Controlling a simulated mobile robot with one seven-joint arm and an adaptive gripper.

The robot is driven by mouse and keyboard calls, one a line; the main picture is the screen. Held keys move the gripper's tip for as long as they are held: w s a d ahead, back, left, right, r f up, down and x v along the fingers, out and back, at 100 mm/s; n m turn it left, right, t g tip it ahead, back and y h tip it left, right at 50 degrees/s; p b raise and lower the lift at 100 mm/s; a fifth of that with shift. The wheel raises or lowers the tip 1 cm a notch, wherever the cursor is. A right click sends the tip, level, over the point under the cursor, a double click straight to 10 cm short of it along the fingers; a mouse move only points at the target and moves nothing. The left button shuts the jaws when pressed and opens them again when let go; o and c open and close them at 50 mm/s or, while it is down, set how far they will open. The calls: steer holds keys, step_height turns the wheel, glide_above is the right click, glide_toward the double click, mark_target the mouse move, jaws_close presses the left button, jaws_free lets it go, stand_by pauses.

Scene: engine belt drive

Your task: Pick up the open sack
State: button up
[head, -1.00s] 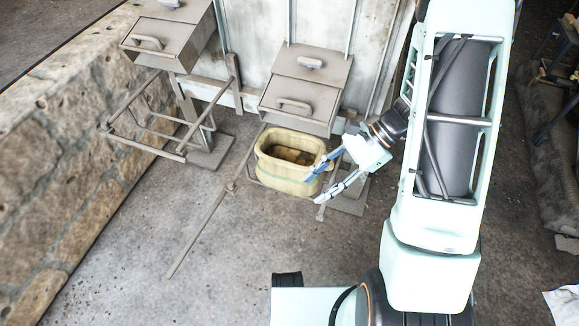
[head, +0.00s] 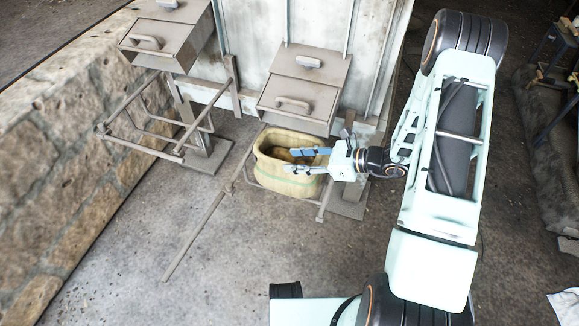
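The open sack (head: 270,179) is pale yellow with a green stripe and a wide open top showing a dark brown inside. It stands upright within a metal frame under the right-hand metal box. My gripper (head: 289,161) reaches in from the right at the sack's right rim. Its two fingers are spread apart, one over the opening and one toward the front outer side. The sack's right rim lies between or under them; I cannot tell whether they touch it.
The right metal box (head: 300,95) with handles hangs just above and behind the sack. A left box (head: 160,47) stands over an empty frame (head: 140,138). A stone wall (head: 60,190) runs along the left.

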mark_target(285, 161)
steer(key=x, duration=0.2)
steer(key=b+x, duration=0.1)
steer(key=x, duration=0.2)
steer(key=shift+s+d+f, duration=0.1)
steer(key=shift+s+f, duration=0.1)
jaws_close()
steer(key=shift+r, duration=0.15)
